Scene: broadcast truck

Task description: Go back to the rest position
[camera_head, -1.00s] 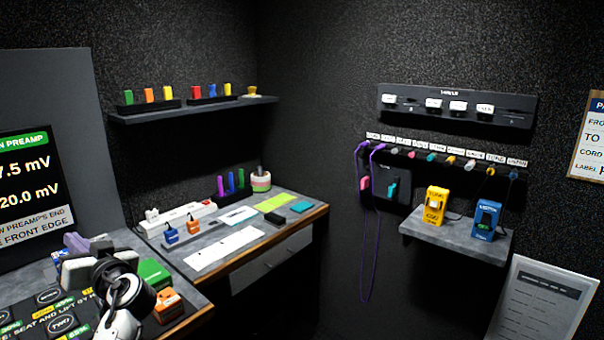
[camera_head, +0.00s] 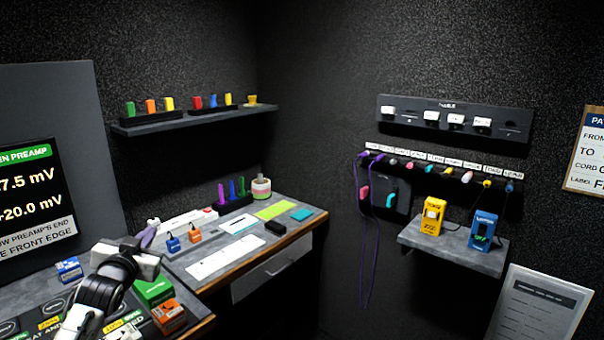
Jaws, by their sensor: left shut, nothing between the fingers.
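My left gripper (camera_head: 148,237) shows at the lower left in the head view. It is shut and empty, held above the desk (camera_head: 203,307) at the left. Its wrist hides part of the desk's printed mat. A green box (camera_head: 153,291) and an orange box (camera_head: 169,315) stand on the desk just right of my left wrist. A blue box (camera_head: 68,269) stands left of it. My right gripper is not in view.
A side counter (camera_head: 290,229) holds white cards, small blue and orange blocks and a tape roll. A wall shelf (camera_head: 195,117) hangs above it. At the right, a small shelf (camera_head: 455,247) carries yellow and blue devices, with purple cords hanging nearby. Open floor lies between.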

